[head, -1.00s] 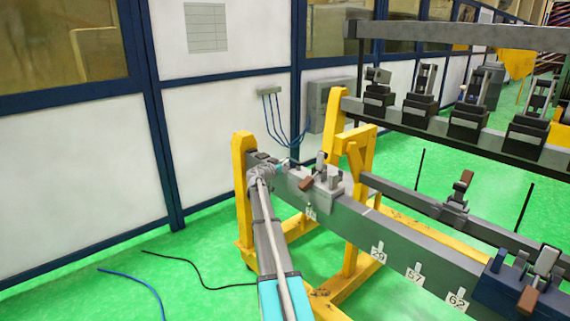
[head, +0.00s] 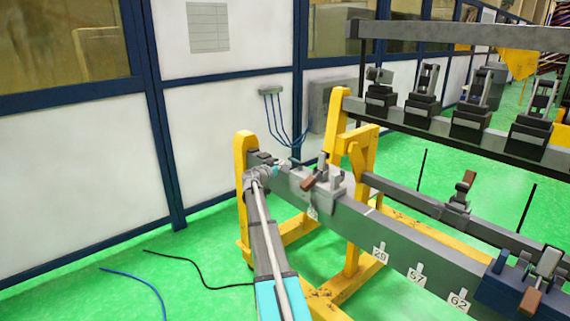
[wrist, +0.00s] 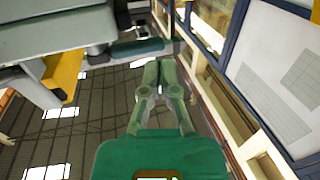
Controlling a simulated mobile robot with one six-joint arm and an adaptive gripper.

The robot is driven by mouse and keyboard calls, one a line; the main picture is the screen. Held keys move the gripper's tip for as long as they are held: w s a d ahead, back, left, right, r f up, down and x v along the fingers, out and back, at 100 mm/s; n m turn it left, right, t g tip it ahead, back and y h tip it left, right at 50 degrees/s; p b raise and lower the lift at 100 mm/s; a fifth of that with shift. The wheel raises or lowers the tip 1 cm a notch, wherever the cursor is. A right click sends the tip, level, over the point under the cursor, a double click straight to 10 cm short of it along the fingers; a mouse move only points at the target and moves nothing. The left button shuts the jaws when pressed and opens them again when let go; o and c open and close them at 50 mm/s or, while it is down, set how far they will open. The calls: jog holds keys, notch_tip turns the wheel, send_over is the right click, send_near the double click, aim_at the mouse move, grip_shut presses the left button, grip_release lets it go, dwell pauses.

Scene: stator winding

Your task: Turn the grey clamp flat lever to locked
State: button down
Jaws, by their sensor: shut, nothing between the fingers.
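The grey clamp (head: 328,190) sits on the long grey beam near its left end, with a brown-tipped lever (head: 308,184) sticking out toward the lower left. My gripper (head: 284,165) is just left of the clamp in the head view, small and partly merged with the beam behind it. In the wrist view my gripper (wrist: 160,64) has its fingers together with nothing held. A dark bar with a rounded end (wrist: 138,49) lies close to the fingertips there; I cannot tell whether they touch, nor whether this bar is the lever.
The beam (head: 405,240) runs to the lower right on yellow stands (head: 243,195). A blue clamp (head: 520,285) and another clamp (head: 457,208) stand farther right. Several black fixtures (head: 470,120) line the rear rail. A white wall panel (head: 225,155) is behind; green floor lies left.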

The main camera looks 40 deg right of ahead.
jog(key=a, duration=1.1)
jog(key=shift+w, duration=0.4)
jog(key=s+a+f+n+y, duration=0.25)
jog(key=s+a+f, duration=0.2)
jog(key=a, duration=0.55)
jog(key=s+a+f+n+g+y, duration=0.1)
jog(key=s+a+f+n+y, duration=0.25)
jog(key=a, duration=0.55)
jog(key=s+a+f+n+y, duration=0.1)
jog(key=s+a+f+y, duration=0.25)
jog(key=a+f, duration=0.45)
jog(key=s+a+f+n+g+y, duration=0.1)
jog(key=s+a+n+y, duration=0.4)
jog(key=a, duration=0.7)
jog(key=s+a+f+n+g+y, duration=0.1)
jog(key=s+a+f+n+y, duration=0.2)
jog(key=s+a, duration=0.7)
jog(key=w+a+r+p, duration=0.1)
jog(key=r+p, duration=0.8)
jog(key=a+r+n+p, duration=0.1)
jog(key=a+r+p, duration=0.1)
jog(key=r+p, duration=0.7)
jog(key=shift+w+r, duration=0.4)
jog(key=shift+r, duration=0.35)
